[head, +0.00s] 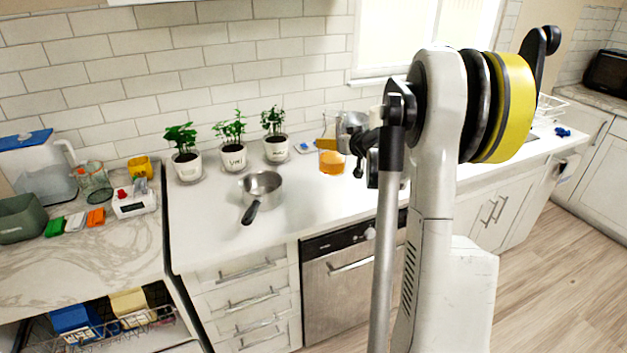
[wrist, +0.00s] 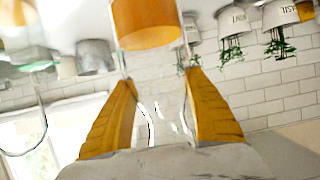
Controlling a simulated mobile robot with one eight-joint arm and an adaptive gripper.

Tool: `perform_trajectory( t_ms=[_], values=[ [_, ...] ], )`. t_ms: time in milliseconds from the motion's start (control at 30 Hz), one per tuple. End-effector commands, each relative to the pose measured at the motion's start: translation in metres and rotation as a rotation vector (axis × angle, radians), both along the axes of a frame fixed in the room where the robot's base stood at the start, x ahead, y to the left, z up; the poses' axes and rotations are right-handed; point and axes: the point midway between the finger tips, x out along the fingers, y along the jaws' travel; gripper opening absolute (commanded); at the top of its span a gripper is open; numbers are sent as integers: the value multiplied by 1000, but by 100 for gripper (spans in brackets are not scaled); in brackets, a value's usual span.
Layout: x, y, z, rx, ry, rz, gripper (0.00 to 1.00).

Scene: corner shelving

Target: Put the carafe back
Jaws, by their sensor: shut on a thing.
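The carafe (head: 331,163) is clear glass with orange liquid in its lower part. In the head view it is at the middle of the white counter, near the wall. It looks upright; I cannot tell whether its base touches the counter. My gripper (head: 330,144) is shut on its upper part, coming from the right. In the wrist view, which is upside down, the gripper's two orange fingers (wrist: 160,82) stand either side of the clear glass, and the orange liquid of the carafe (wrist: 147,24) shows beyond them. My arm hides part of the counter to the right.
Three potted plants (head: 233,158) stand along the wall left of the carafe. A saucepan (head: 262,187) sits nearer the front, its handle pointing forward. A marble-topped counter (head: 110,243) at left holds a blue-lidded pitcher (head: 45,170), a glass jar (head: 94,182) and a yellow mug (head: 140,167).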

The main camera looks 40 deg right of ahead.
Motion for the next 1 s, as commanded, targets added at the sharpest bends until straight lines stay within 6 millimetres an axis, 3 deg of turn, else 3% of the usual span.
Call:
perform_trajectory(
  t_ms=[200,567,967,1000],
  values=[
    [1,1,-42,0,-1,1,22],
    [1,1,-82,0,-1,1,22],
    [0,2,-87,0,-1,2,22],
    [0,2,-87,0,0,2,72]
  ],
)
